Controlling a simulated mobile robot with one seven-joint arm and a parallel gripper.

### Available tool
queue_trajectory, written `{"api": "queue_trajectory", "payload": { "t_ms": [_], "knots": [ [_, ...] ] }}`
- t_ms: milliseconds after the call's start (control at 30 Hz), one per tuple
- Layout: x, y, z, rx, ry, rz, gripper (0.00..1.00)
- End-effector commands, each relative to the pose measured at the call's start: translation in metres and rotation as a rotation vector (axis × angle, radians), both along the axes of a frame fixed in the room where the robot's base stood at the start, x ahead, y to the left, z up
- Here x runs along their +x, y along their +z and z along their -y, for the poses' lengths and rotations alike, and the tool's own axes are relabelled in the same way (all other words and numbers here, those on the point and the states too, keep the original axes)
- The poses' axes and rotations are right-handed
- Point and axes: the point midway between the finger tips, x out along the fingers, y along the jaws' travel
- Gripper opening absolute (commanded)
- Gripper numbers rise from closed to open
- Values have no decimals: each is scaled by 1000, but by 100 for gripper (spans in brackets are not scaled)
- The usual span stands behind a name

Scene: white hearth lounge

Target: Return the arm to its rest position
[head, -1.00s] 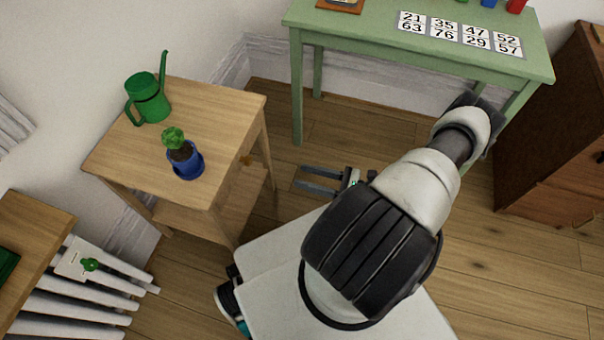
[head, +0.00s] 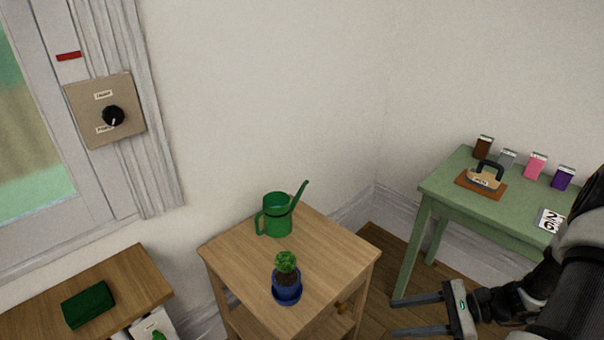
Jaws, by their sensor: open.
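My gripper (head: 420,312) is at the lower right of the head view, with its two fingers apart and pointing left. Nothing shows between the fingers. My arm (head: 570,285) fills the lower right corner, and part of it runs out of the picture. The gripper is in front of the green table and to the right of the small wooden table, apart from both as far as I can see.
The small wooden table (head: 237,260) holds a green watering can (head: 277,214) and a blue potted plant (head: 287,286). The green table (head: 450,190) bears a stamp-like block (head: 485,178) and several coloured boxes. A wooden shelf (head: 125,285) with a green case (head: 88,304) is lower left.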

Motion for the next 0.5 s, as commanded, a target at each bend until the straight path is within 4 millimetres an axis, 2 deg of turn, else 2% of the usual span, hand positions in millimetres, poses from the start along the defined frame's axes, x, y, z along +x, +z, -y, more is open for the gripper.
{"api": "queue_trajectory", "payload": {
  "t_ms": [33, 100, 267, 500],
  "knots": [
    [3, 24, -6, -78, 87, 35, 46],
    [4, 51, -13, -175, 193, 78, 46],
    [0, 111, -33, -393, 426, 195, 46],
    [-19, 196, -66, -705, 733, 420, 46]
  ]
}}
